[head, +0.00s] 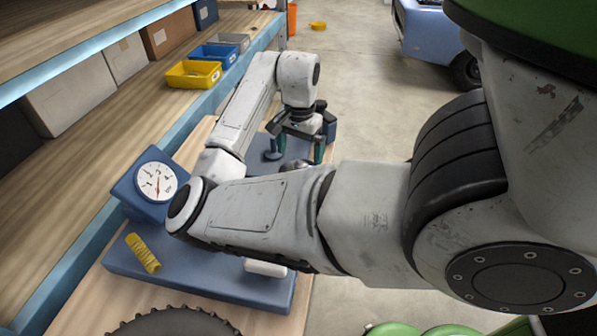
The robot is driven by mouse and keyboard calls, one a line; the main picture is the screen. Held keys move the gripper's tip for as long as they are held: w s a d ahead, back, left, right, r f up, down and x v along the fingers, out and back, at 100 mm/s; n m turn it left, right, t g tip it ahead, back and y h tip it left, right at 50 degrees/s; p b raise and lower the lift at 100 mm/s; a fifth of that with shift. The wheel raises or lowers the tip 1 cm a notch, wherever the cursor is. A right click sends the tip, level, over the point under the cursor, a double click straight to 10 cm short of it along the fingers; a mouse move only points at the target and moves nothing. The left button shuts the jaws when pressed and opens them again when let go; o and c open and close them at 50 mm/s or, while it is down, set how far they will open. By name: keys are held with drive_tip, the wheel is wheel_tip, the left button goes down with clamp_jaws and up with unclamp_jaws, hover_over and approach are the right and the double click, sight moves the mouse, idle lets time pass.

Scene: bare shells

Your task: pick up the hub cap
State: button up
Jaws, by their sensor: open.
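A grey, shiny, rounded piece (297,164), which looks like the hub cap, shows just above my forearm on the blue bench top. Its lower part is hidden behind my arm, so I cannot be sure what it is. My gripper (301,148) is open and points down over the far part of the blue top. Its teal-tipped fingers are apart, and the rounded piece appears just below and between them. I cannot tell whether they touch it.
A blue dial scale (152,187), a yellow coil (142,253) and a white cylinder (265,268) are nearer, with a dark tyre (175,323) at the bottom. Shelves with a yellow bin (193,75) line the left. Open floor (362,85) lies right, before a blue car (430,35).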

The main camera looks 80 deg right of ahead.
sight(300, 162)
drive_tip(key=shift+f+p, duration=0.55)
drive_tip(key=shift+f, duration=1.8)
drive_tip(key=shift+c, duration=0.5)
drive_tip(key=c, duration=0.7)
drive_tip(key=shift+s+a+f, duration=0.1)
drive_tip(key=shift+f, duration=0.05)
drive_tip(key=c, duration=0.5)
drive_tip(key=shift+c, duration=0.2)
